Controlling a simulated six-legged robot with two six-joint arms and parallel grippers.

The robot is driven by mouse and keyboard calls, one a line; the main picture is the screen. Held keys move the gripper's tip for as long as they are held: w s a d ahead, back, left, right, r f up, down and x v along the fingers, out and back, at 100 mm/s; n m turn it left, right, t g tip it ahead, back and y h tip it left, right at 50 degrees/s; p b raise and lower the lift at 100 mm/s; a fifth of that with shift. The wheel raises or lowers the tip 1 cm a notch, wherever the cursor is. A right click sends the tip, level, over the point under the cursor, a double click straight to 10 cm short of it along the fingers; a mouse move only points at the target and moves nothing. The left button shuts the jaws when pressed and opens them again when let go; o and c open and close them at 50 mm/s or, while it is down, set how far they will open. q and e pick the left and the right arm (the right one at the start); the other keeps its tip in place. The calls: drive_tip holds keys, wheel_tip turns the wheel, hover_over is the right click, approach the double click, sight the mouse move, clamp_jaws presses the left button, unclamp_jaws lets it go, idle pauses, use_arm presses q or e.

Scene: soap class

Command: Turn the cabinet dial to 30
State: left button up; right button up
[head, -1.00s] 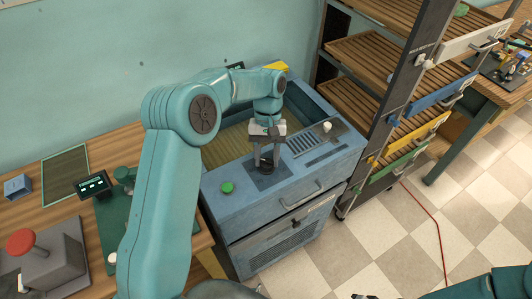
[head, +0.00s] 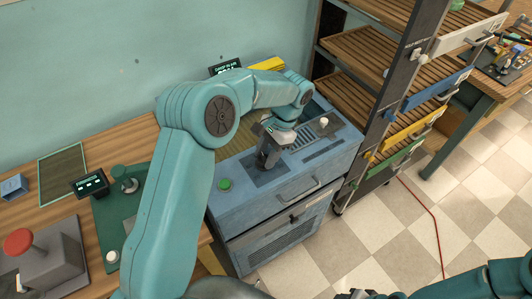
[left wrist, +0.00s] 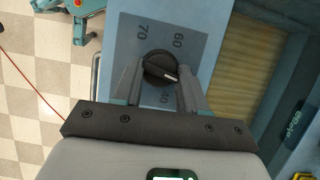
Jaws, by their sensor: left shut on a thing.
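The cabinet dial is a round black knob (left wrist: 158,66) with a white pointer mark, on a grey plate of the blue cabinet (head: 235,206). In the left wrist view the numbers 70, 60 and 40 show around it. The mark points to the lower right, between 60 and 40; the number there is hidden by a finger. My left gripper (left wrist: 160,76) is shut on the knob, one finger on each side. In the head view the left gripper (head: 267,160) hides most of the knob. My right gripper (head: 355,294) is barely in view at the bottom edge.
A green button (head: 225,184) sits left of the dial plate, and a white knob (head: 323,122) to the right. A shelf rack (head: 385,100) stands close on the right. A table with a red button (head: 19,241) is at the left. Checkered floor is clear in front.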

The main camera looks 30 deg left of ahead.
use_arm(q)
drive_tip(key=m+t, duration=0.1)
drive_tip(key=m, duration=0.2)
drive_tip(key=m+y+b, duration=0.1)
drive_tip(key=m, duration=0.2)
drive_tip(key=shift+s+d+t+y, duration=0.2)
drive_tip(key=shift+t+y, duration=0.1)
drive_tip(key=shift+t, duration=0.1)
drive_tip(key=m+t, duration=0.1)
drive_tip(key=m, duration=0.2)
drive_tip(key=m+t+b, duration=0.1)
drive_tip(key=m, duration=0.2)
drive_tip(key=shift+s+y, duration=0.2)
drive_tip(key=shift+y, duration=0.1)
drive_tip(key=m+t, duration=0.1)
drive_tip(key=m, duration=0.3)
drive_tip(key=shift+s+t, duration=0.2)
drive_tip(key=shift+t, duration=0.2)
drive_tip(key=m, duration=0.2)
drive_tip(key=m+t+h, duration=0.1)
drive_tip(key=m, duration=0.2)
drive_tip(key=shift+s+a+t, duration=0.1)
drive_tip(key=shift+s+t, duration=0.05)
drive_tip(key=shift+t, duration=0.15)
drive_tip(key=shift+m, duration=0.3)
drive_tip(key=o, duration=1)
drive_tip(key=shift+o, duration=0.2)
